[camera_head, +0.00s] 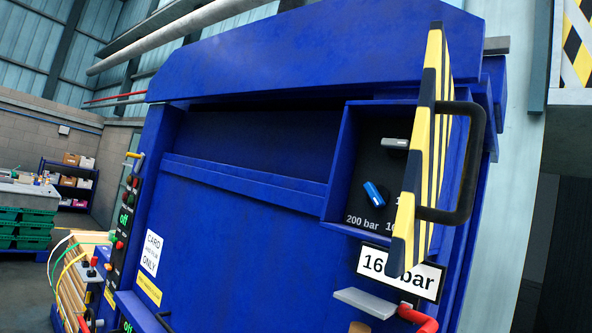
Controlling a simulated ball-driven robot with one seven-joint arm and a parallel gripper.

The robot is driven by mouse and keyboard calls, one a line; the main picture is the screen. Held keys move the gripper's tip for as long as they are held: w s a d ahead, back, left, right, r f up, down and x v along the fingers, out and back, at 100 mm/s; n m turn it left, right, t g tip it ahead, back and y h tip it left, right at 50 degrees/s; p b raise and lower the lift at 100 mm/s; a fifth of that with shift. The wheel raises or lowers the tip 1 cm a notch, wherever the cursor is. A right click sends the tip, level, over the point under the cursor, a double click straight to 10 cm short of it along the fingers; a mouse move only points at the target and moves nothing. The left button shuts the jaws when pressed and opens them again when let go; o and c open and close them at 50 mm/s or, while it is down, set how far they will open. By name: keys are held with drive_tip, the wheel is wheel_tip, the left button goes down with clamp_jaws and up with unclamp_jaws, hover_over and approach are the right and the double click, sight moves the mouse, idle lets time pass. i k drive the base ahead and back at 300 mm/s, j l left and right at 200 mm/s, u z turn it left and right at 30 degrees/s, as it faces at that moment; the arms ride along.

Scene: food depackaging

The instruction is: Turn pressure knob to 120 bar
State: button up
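The pressure knob (375,193) is blue with a light pointer edge, on a dark panel (364,160) inside a blue recess at the right of the machine. It is tilted toward the upper left. A "200 bar" label shows below it; other labels are partly hidden. A grey handle or knob (395,144) sits above it. A yellow-and-black striped door (431,140) with a dark handle (472,165) stands swung open and covers the panel's right side. A display (428,281) below reads "16", a hidden part, then "bar". My gripper is not in view.
The blue machine (230,230) fills the middle. A grey ledge (366,302) and a red handle (418,318) stick out below the display. Green crates (28,228) and shelves stand behind left.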

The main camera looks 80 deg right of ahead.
sight(377, 195)
drive_tip(key=k+z, duration=0.1)
drive_tip(key=z, duration=0.35)
drive_tip(key=k+j+z, duration=0.1)
drive_tip(key=z, duration=0.35)
drive_tip(key=k+z, duration=0.1)
drive_tip(key=z, duration=0.3)
